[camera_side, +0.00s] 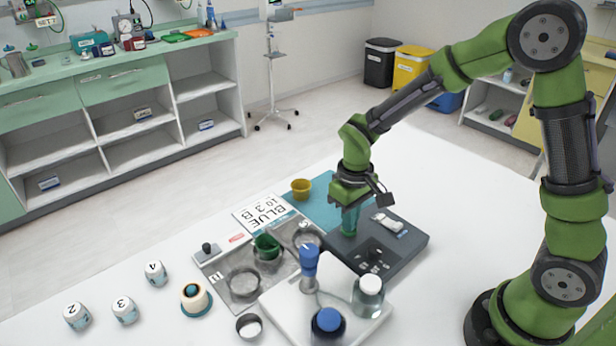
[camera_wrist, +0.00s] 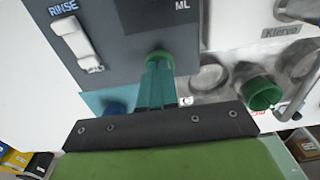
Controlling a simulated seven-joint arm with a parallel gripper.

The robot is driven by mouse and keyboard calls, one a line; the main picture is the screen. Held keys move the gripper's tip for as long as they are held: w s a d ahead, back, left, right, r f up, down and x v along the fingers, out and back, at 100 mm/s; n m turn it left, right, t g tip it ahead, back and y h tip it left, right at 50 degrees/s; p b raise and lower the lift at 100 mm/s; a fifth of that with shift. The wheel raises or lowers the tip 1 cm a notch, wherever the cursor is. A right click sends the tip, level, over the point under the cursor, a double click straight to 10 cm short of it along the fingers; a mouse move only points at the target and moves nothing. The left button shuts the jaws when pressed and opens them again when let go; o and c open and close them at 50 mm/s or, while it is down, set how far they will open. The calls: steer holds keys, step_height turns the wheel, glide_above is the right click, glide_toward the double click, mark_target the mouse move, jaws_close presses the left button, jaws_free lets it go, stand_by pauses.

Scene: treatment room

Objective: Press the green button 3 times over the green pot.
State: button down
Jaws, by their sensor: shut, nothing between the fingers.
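The green pot (camera_side: 267,246) sits among clear round dishes on the grey tray, left of my gripper. It also shows at the right of the wrist view (camera_wrist: 262,95). My gripper (camera_side: 349,229) is shut and empty, with its teal fingers pointing down at the dark grey panel (camera_side: 405,252). In the wrist view, a round green piece (camera_wrist: 158,56), which looks like the green button, is right at the fingertips and partly hidden by them. I cannot tell whether the fingers touch it or whether it is pressed down.
A yellow pot (camera_side: 301,189) stands behind, near a teal mat (camera_side: 322,210) and a printed card (camera_side: 266,213). A white block with a blue-topped bottle (camera_side: 309,262) and a white-capped jar (camera_side: 368,295) stand in front. Numbered cups (camera_side: 124,309) are at left. The table's right side is clear.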

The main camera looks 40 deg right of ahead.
steer(key=shift+f, duration=0.3)
steer(key=shift+r, duration=1.45)
steer(key=shift+r, duration=0.1)
steer(key=shift+r, duration=2.9)
